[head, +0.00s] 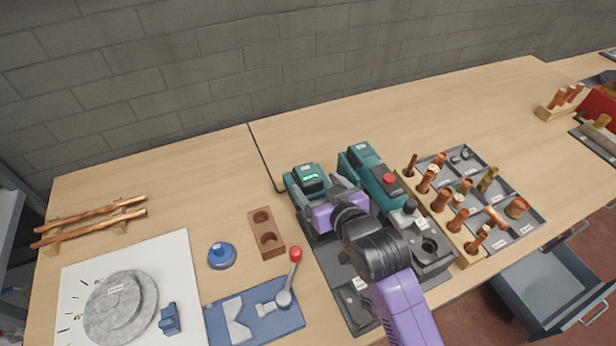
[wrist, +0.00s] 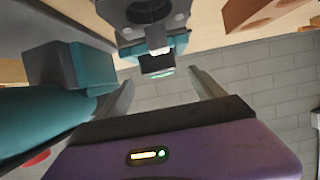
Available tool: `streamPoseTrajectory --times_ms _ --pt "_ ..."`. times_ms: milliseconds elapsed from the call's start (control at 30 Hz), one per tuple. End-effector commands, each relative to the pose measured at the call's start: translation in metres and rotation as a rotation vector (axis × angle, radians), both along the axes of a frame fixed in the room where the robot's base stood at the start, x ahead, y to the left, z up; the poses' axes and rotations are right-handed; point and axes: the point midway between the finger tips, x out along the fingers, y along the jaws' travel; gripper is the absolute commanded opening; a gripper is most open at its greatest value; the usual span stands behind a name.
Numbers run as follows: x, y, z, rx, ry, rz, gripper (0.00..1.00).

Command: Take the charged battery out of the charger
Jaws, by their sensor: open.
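A teal and black battery unit with a lit green display (head: 310,176) stands at the back of the dark station on the bench. I take it to be the charged battery in its charger; where one ends and the other begins is unclear. In the wrist view a dark block with a lit strip (wrist: 157,66) shows beyond and between my fingers. My gripper (head: 322,190) is open just in front of it, and its two fingers also show in the wrist view (wrist: 163,92). Nothing is held. I cannot tell whether the fingers touch the block.
A teal tool (head: 362,162) with a red button stands close on the right, large in the wrist view (wrist: 60,70). A rack of copper fittings (head: 440,200) is further right. A wooden block (head: 266,238) and a blue lever fixture (head: 255,312) lie left. The bench behind is clear.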

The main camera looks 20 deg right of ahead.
Motion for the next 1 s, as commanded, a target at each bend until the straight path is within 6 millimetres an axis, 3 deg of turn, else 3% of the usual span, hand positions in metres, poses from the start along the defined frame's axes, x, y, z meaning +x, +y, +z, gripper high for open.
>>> streamPoseTrajectory --times_ms 500,800,867,1000 --pt "0.053 0.000 -0.021 0.000 -0.001 0.000 0.78" --pt "0.057 0.000 -0.024 0.000 -0.003 0.000 0.78" --pt "0.057 0.000 -0.024 0.000 -0.003 0.000 0.70" --pt "0.057 0.000 -0.024 0.000 -0.003 0.000 0.43"
